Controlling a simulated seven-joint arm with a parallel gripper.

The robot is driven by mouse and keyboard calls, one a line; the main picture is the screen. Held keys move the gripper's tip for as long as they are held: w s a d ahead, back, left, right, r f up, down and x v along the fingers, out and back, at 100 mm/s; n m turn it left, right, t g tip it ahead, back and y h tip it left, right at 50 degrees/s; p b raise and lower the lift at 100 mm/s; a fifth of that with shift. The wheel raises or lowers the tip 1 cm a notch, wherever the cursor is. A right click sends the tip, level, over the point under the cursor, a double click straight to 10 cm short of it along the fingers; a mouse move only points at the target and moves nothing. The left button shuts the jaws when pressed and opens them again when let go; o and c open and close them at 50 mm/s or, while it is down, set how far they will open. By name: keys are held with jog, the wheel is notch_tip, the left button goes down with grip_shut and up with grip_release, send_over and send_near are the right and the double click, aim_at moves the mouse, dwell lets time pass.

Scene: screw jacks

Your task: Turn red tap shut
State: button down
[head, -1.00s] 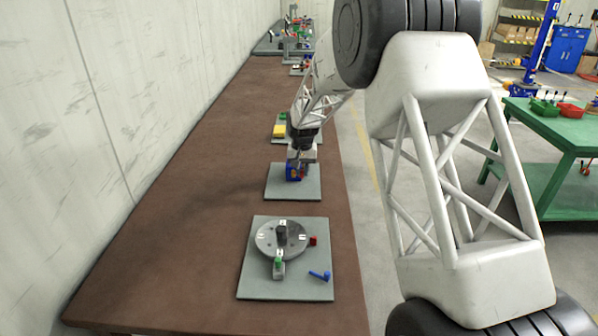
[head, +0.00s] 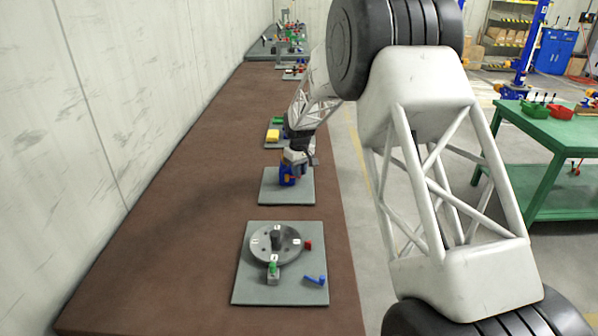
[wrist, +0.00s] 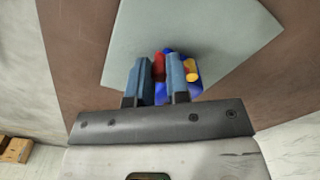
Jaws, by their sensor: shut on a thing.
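The red tap (wrist: 159,67) shows as a red piece between my gripper's two blue-grey fingers in the wrist view. My gripper (wrist: 157,75) is shut on it. A blue body (wrist: 194,90) with a yellow-orange part (wrist: 191,70) sits right beside and under the fingers. In the head view my gripper (head: 291,164) is at this blue unit (head: 287,181), which stands on a grey plate (head: 300,197). The fingers and wrist hide most of the red tap there.
Nearer on the brown bench (head: 165,230), another grey plate (head: 245,290) carries a round grey disc (head: 262,246), a red block (head: 308,244) and a blue handle (head: 315,279). Beyond my gripper lie a yellow block (head: 272,136) and a green one. The bench's left side is clear.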

dwell(0.3)
jog(key=c, duration=1.1)
grip_release()
jog(key=shift+r, duration=0.15)
jog(key=shift+r, duration=3.8)
